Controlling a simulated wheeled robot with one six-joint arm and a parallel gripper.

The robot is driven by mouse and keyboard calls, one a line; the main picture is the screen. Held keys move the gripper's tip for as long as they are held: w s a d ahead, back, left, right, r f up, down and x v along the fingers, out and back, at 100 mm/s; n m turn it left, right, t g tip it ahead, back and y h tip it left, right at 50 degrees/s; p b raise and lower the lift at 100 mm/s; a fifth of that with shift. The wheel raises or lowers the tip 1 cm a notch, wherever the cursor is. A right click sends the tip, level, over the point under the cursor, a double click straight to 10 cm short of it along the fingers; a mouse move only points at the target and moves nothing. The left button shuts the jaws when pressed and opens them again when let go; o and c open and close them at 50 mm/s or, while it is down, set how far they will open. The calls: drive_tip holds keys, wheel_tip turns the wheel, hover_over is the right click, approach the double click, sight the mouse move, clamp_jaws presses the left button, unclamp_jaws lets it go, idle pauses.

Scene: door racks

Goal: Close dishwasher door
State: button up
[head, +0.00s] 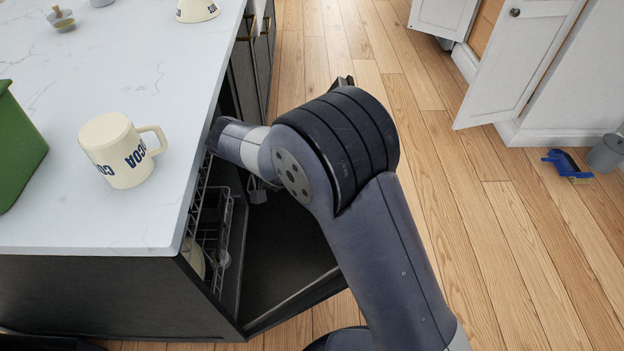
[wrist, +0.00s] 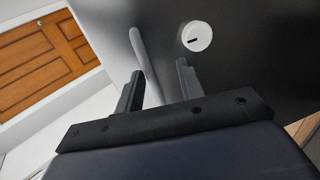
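The dishwasher stands open under the white counter in the head view. Its dark door (head: 285,255) is folded out, with a pale strip along its near edge. A wire rack (head: 208,222) shows inside the opening. My arm covers part of the door and opening. My gripper's fingers are hidden or unclear in the head view. Contact cannot be told.
A cream mug (head: 122,152) and a green container (head: 18,150) stand on the counter (head: 95,225). White cabinet doors (head: 515,60) hang open at the upper right. A blue dustpan (head: 567,165) and grey bin (head: 606,153) are on the wood floor, which is otherwise clear at right.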

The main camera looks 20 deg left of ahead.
wheel_tip(320, 180, up, 10)
drive_tip(key=p, duration=0.1)
drive_tip(key=shift+p, duration=0.35)
drive_tip(key=shift+c, duration=0.5)
